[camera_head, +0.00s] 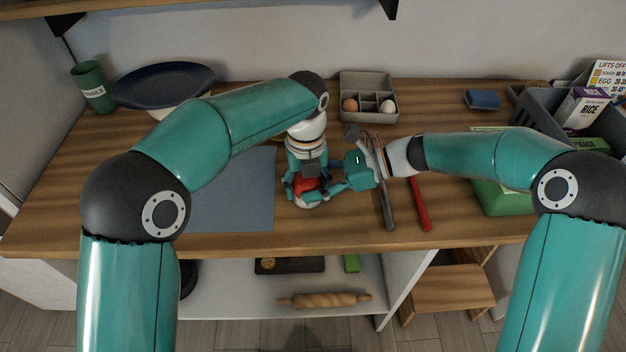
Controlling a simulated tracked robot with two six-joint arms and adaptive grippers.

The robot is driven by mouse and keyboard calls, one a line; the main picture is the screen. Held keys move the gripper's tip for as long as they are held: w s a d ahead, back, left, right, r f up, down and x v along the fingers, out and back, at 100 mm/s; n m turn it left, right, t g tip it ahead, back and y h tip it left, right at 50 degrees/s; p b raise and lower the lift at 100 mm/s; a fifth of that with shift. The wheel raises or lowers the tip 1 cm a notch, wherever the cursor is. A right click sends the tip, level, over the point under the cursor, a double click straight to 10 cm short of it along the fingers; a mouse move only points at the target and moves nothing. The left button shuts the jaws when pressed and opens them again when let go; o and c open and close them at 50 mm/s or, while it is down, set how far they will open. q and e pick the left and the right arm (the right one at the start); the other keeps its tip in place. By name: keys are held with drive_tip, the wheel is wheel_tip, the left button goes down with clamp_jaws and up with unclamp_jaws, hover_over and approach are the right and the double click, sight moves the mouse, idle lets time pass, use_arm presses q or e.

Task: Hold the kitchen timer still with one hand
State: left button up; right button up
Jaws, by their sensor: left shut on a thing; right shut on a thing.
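The kitchen timer (309,186), with a red upper part and a pale base, stands on the wooden counter near its front edge. My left gripper (308,188) comes down over it from above and is shut on it, hiding part of it. My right gripper (331,188) reaches in from the right, with its fingers shut at the timer's right side. The two grippers are very close together, and the exact contact of the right fingers is hard to see.
A blue-grey mat (235,205) lies left of the timer. A grey tool (387,205) and a red-handled tool (420,205) lie to the right. An egg tray (368,88) stands behind.

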drive_tip(key=o, duration=1.1)
drive_tip(key=shift+o, duration=0.2)
drive_tip(key=v, duration=1.2)
drive_tip(key=shift+d+f, duration=0.1)
